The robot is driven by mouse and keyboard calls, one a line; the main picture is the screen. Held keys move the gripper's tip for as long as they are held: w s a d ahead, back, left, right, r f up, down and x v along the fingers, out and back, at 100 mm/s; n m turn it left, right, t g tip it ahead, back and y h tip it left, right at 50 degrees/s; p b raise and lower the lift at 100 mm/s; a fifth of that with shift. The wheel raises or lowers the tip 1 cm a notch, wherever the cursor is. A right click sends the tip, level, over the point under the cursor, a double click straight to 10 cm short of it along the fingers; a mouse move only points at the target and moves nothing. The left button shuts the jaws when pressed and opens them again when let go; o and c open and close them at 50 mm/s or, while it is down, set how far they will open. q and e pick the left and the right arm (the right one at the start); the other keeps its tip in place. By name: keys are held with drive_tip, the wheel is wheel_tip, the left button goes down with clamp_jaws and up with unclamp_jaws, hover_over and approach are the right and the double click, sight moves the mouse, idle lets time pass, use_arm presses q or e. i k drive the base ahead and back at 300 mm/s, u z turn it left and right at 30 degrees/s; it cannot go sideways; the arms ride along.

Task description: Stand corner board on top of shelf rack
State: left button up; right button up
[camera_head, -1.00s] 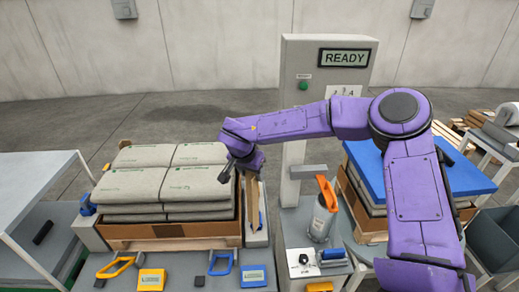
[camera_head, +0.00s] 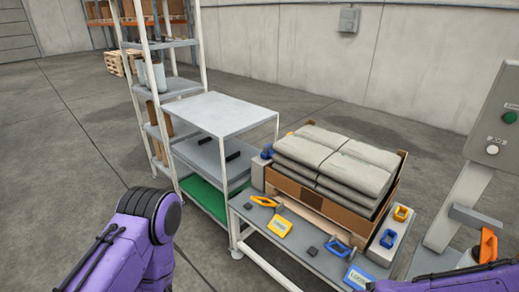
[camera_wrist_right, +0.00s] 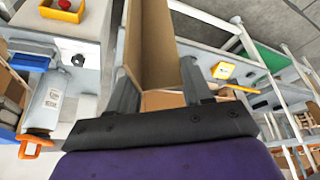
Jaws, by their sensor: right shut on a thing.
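My right gripper (camera_wrist_right: 157,92) shows in the right wrist view, shut on the brown corner board (camera_wrist_right: 151,45), which runs out past the fingertips. In the head view only a purple part of my right arm shows at the lower right edge; that gripper and the board are out of that view. A tall white shelf rack (camera_head: 177,88) stands at the left, its top cut off by the frame. A low grey shelf unit (camera_head: 219,112) beside it has a bare flat top. My left arm is at the lower left, its gripper out of view.
A machine post (camera_head: 455,208) is at the right. Open floor lies left of the shelves. The tall rack holds rolls and brown pieces.

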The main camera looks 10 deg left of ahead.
sight(215, 118)
drive_tip(key=u, duration=0.75)
drive_tip(key=i, duration=0.5)
drive_tip(key=u, duration=0.75)
drive_tip(key=i, duration=1.5)
drive_tip(key=z, duration=0.7)
